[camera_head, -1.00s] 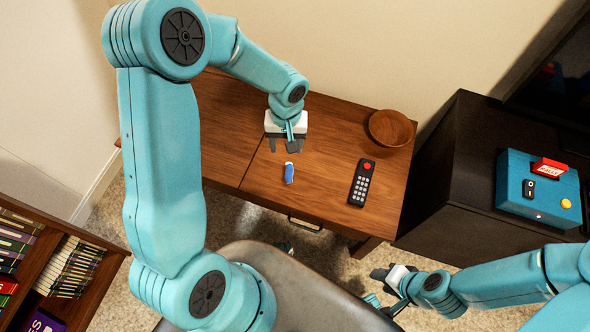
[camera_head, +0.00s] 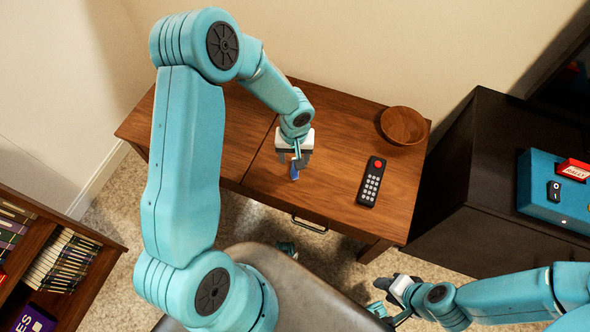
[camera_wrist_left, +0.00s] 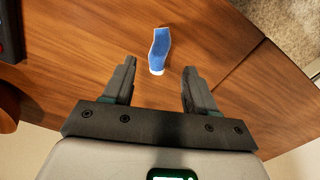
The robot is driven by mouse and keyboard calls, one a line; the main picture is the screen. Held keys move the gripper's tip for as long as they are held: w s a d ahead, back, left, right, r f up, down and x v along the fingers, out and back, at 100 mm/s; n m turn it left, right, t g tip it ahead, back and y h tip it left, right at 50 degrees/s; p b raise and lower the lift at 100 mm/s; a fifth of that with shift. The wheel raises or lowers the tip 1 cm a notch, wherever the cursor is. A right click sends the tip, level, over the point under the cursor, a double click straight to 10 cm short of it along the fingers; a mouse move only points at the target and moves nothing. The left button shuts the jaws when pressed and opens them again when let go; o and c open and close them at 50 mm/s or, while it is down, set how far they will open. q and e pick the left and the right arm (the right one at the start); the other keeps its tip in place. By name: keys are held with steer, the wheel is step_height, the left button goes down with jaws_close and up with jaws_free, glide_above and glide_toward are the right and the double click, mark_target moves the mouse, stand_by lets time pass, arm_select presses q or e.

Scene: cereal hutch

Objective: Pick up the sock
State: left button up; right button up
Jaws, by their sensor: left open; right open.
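The sock (camera_head: 294,173) is small and blue and lies on the wooden desk. The left wrist view shows more of it (camera_wrist_left: 160,45), with a white end toward my gripper. My left gripper (camera_head: 294,160) is open and hangs over the sock, partly hiding it in the head view. In the left wrist view the sock lies just beyond the gap between the two fingertips (camera_wrist_left: 160,68), with nothing gripped. My right gripper (camera_head: 386,286) is open and empty, low in front of the desk near its right corner.
A black remote (camera_head: 371,181) lies on the desk (camera_head: 332,200) right of the sock. A wooden bowl (camera_head: 403,124) stands at the back right. A dark cabinet (camera_head: 500,150) holds a teal box (camera_head: 538,204). A bookshelf (camera_head: 75,290) is at lower left.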

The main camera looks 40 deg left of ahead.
arm_select(q)
step_height(320, 180, down, 5)
steer(key=shift+f+b, duration=0.15)
steer(key=shift+b, duration=0.55)
jaws_close()
